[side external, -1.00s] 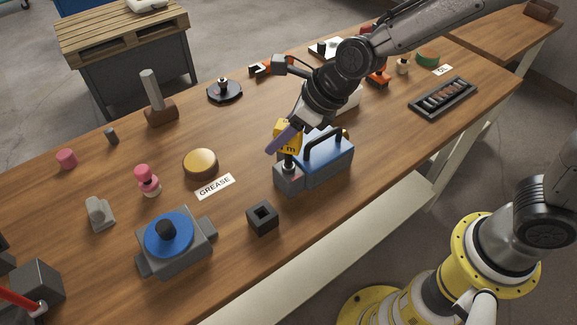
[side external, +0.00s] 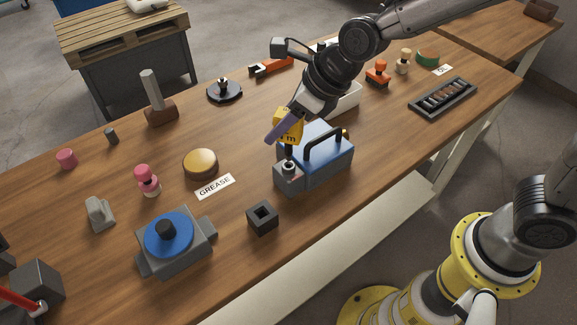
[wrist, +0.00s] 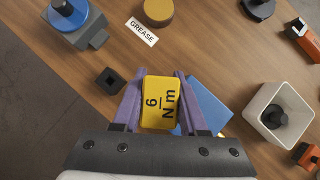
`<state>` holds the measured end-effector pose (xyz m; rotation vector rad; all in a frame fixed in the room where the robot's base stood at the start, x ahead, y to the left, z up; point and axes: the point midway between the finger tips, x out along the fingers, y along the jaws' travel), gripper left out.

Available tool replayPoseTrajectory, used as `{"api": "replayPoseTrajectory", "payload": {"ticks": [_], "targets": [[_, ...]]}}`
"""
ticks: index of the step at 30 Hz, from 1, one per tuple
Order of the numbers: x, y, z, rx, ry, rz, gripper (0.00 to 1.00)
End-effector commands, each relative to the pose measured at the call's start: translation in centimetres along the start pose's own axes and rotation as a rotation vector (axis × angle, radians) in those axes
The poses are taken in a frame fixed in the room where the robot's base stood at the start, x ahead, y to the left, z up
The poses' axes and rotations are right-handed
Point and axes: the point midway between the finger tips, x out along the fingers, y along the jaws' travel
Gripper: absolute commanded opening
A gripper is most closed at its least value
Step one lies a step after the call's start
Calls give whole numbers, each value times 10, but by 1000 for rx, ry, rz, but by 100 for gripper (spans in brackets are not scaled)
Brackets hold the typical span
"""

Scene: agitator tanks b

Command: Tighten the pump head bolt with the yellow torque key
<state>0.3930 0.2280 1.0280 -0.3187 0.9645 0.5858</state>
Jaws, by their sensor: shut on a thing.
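The yellow torque key (side external: 288,124), marked "6 N m" in the wrist view (wrist: 158,103), is held between the purple fingers of my gripper (side external: 279,131). The key is roughly upright, with its dark shank pointing down. The pump (side external: 318,160) is a blue and grey block with a black handle on the bench. The pump head bolt (side external: 289,166) sits in a pale ring on the grey front-left end of the pump. The shank tip is just above the bolt and looks apart from it. In the wrist view the key and fingers hide the bolt.
A black square socket block (side external: 262,219) stands front left of the pump. A grey unit with a blue round top (side external: 169,235), a GREASE label (side external: 215,187) and a tan-topped round tin (side external: 200,163) are to the left. A white bin (wrist: 256,110) stands behind the pump.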

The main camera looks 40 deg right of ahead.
Motion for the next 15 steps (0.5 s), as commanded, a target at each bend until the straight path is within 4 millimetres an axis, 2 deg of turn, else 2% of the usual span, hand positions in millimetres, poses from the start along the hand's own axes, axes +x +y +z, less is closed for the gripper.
{"api": "replayPoseTrajectory", "payload": {"ticks": [11, 15], "targets": [[-2, 0, 2, 0, -4, -1, 0], [-11, 0, 9, -2, -7, 0, 0]]}}
